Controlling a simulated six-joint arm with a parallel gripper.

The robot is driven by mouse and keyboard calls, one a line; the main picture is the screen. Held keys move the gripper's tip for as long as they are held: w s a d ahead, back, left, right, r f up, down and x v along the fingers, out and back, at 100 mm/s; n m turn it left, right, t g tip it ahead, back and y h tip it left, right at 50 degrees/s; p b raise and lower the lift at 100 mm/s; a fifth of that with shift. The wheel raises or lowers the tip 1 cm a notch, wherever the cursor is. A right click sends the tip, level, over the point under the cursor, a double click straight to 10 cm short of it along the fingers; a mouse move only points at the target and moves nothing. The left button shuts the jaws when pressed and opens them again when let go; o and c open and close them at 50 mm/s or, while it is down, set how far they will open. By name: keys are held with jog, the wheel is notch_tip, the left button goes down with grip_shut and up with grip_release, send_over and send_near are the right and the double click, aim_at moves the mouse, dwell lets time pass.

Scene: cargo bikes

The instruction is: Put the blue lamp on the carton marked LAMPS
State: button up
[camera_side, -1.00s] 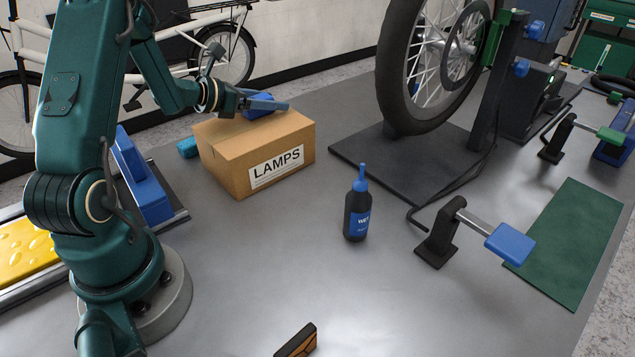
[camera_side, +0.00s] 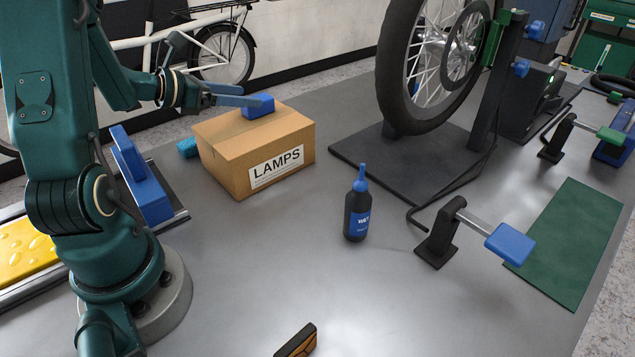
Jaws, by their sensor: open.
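The blue lamp (camera_side: 258,106) rests on top of the brown carton marked LAMPS (camera_side: 228,160), toward the back of its top face. The carton stands shut on the grey bench with its label facing the camera. My gripper (camera_side: 236,97) is open, just left of the lamp and a little above the carton's top. One finger's tip overlaps the lamp in the picture, so I cannot tell whether they touch.
A blue-green rolled item (camera_side: 188,148) lies left of the carton. A black bottle with a blue cap (camera_side: 357,208) stands to its right. The wheel stand (camera_side: 400,165) and a blue-pedal crank (camera_side: 509,244) are further right.

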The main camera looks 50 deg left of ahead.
jog(key=s+d+r+m+g+h, duration=0.1)
jog(key=d+r+m+g+h, duration=0.2)
jog(key=d+m, duration=0.65)
jog(key=s+d+r+m+g+h, duration=0.1)
jog(key=d+r+m+g+h, duration=0.2)
jog(key=d+m, duration=0.65)
jog(key=s+d+f+m+g+y, duration=0.2)
jog(key=s+d+f+m+g, duration=0.15)
jog(key=s+d+m, duration=0.5)
jog(key=s+a+m+y, duration=0.1)
jog(key=m, duration=0.1)
jog(key=s+a+m+t+y, duration=0.1)
jog(key=m, duration=0.2)
jog(key=s+a+m+y, duration=0.1)
jog(key=s+m+y, duration=0.1)
jog(key=m, duration=0.1)
jog(key=shift+a+r+t, duration=0.1)
jog(key=shift+r+t, duration=0.15)
jog(key=shift+r, duration=0.1)
